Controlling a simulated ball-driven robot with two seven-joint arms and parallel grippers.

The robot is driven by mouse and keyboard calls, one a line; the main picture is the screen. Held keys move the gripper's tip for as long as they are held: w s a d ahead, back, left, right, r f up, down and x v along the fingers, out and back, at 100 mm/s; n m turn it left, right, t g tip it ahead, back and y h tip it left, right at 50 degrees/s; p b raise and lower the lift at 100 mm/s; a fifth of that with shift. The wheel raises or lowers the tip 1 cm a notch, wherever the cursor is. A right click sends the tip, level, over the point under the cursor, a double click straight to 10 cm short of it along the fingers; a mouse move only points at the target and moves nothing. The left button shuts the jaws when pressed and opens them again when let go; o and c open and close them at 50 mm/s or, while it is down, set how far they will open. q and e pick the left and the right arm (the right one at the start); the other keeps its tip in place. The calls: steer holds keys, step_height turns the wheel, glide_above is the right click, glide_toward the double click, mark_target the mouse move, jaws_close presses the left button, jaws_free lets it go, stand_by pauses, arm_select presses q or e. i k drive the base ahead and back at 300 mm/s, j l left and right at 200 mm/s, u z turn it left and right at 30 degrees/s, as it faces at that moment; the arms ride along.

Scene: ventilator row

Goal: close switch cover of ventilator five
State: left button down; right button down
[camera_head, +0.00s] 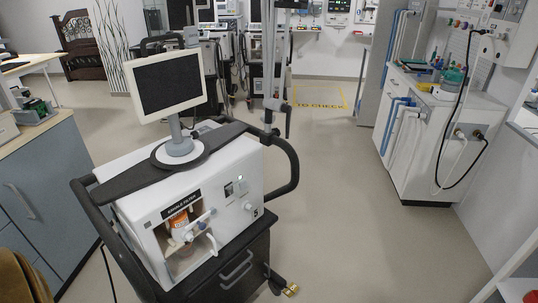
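The ventilator (222,223) marked with a 5 stands on a dark cart close in front of me, left of centre. Its front faces right and toward me. A small dark square (229,190) and a switch plate with a green light (241,185) sit on its front, above the round white knob (249,206). The switch cover is too small to tell apart, and I cannot tell whether it is open or shut. Neither of my grippers is in view.
A monitor (168,85) stands on top of the ventilator, and a black handle rail (290,165) curves round its right side. A blue-grey cabinet (42,190) is at left and a white equipment cart (435,145) at right. The floor (345,200) between is clear.

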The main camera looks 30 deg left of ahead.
mark_target(243, 184)
steer(key=u, duration=1.25)
